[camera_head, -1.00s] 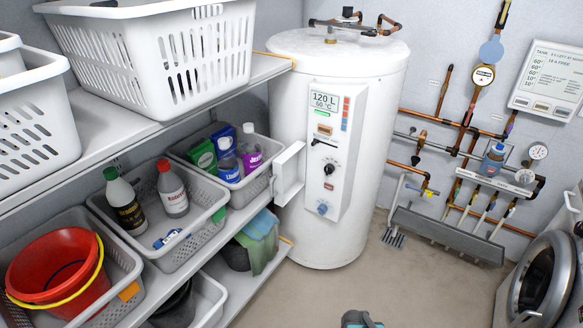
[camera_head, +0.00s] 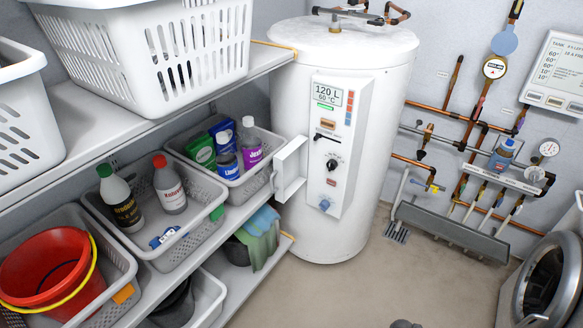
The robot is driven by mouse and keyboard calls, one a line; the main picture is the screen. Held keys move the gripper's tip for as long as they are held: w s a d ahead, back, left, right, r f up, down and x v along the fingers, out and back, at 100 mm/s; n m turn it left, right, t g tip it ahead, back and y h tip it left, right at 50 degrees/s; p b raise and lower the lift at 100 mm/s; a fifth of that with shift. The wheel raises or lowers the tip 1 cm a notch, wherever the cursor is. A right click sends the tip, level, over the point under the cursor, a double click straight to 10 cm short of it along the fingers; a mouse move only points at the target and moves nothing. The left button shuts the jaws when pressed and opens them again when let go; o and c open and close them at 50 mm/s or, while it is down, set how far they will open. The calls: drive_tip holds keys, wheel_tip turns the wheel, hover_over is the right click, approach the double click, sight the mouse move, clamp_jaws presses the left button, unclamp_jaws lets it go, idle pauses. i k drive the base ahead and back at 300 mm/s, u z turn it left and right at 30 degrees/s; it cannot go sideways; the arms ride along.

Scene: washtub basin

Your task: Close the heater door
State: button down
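The white water heater (camera_head: 330,230) stands upright in the middle, a tall cylinder with a front panel. The panel shows a display reading 120 L and 60 °C, with knobs below it. The heater door (camera_head: 291,168) is a small white flap on the left side of the panel. It stands open, swung out to the left towards the shelf, with a handle on its outer edge. A small dark piece at the bottom edge of the picture seems to be part of my arm. My gripper's fingers are not visible, and nothing touches the door.
A shelf (camera_head: 95,125) on the left holds white baskets, and bins with bottles (camera_head: 170,185) and a red bucket (camera_head: 50,268). The lower bins come close to the door's left side. Pipes (camera_head: 465,145) and a washing machine (camera_head: 548,285) are on the right. The floor (camera_head: 330,290) before the heater is clear.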

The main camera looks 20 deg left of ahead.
sight(290, 172)
drive_tip(key=z, duration=0.45)
drive_tip(key=k, duration=1.4)
drive_tip(key=u, duration=1.15)
drive_tip(key=i, duration=0.95)
drive_tip(key=z, duration=0.1)
